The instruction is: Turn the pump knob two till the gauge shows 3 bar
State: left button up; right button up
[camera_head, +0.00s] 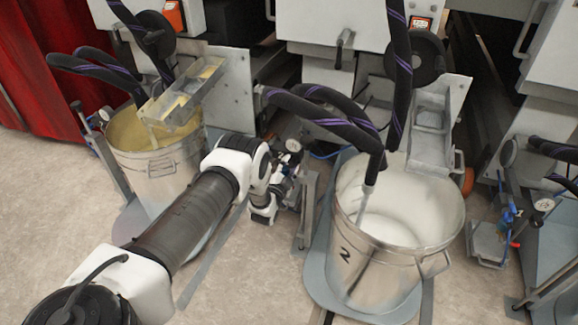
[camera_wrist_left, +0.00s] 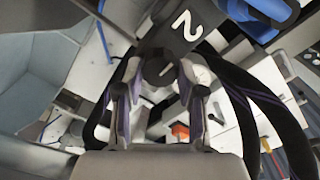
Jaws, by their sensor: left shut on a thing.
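The pump knob two (camera_wrist_left: 158,71) is a dark round knob below a dark plate marked "2" (camera_wrist_left: 187,26) in the left wrist view. My left gripper (camera_wrist_left: 158,78) has its fingers on both sides of the knob and is shut on it. In the head view my left gripper (camera_head: 287,187) is small and partly hidden among the pump parts, and the knob cannot be made out. A round pressure gauge (camera_head: 293,145) sits just above it; a pale dial (camera_wrist_left: 203,75) shows beside the right finger in the wrist view. Its reading is too small to tell. My right gripper is not in view.
A bucket marked 2 (camera_head: 383,262) with white paint stands right of the gripper. A bucket with yellowish paint (camera_head: 158,170) stands at the left. Black hoses (camera_head: 325,120) arch close by. Another pump with a gauge (camera_head: 543,205) is at the right edge.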

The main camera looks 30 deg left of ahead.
pick_arm(q)
jog(key=o, duration=1.1)
jog(key=shift+o, duration=0.2)
jog(key=shift+s, duration=0.1)
jog(key=v, duration=1.1)
jog(key=shift+s, duration=0.4)
jog(key=shift+d+f, duration=0.1)
